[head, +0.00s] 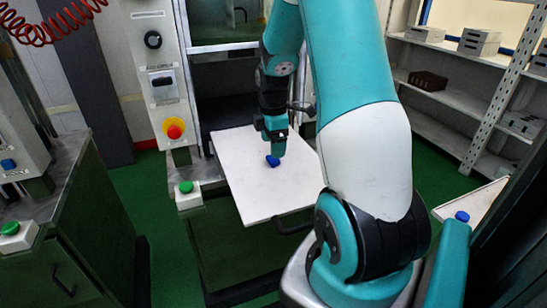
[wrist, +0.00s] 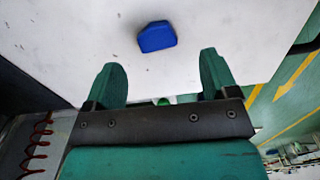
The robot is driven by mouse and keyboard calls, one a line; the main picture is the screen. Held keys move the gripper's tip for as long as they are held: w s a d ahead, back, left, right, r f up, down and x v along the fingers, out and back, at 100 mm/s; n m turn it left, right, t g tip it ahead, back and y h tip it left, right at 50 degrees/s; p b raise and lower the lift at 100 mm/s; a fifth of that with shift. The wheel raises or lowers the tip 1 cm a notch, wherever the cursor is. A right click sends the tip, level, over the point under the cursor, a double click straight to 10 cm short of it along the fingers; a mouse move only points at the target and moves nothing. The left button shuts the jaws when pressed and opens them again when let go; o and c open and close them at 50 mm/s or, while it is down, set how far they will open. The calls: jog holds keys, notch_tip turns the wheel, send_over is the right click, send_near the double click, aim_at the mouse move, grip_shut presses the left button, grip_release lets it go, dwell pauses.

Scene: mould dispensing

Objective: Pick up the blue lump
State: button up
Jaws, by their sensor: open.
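The blue lump (head: 272,161) lies on a white board (head: 245,195) in front of the machine in the head view. In the wrist view the blue lump (wrist: 156,37) sits beyond the fingertips, roughly centred between them, with white surface showing all around it. My gripper (head: 275,148) is just above and beside the lump in the head view. In the wrist view my gripper (wrist: 163,75) has its two green fingers wide apart with nothing between them. I cannot tell the exact height of the fingertips above the board.
A control panel with a red button (head: 174,130) stands left of the board, with a green button (head: 186,187) on a box below it. A second blue item (head: 462,216) lies on a pale surface at the right. Shelves (head: 455,100) stand at the back right.

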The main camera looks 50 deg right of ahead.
aim_at(270, 159)
jog(key=f, duration=0.1)
jog(key=f+p, duration=0.1)
jog(key=f, duration=0.2)
jog(key=shift+w+a+f+p, duration=0.15)
jog(key=shift+w+f+p, duration=0.15)
jog(key=shift+f, duration=0.1)
jog(key=c, duration=1)
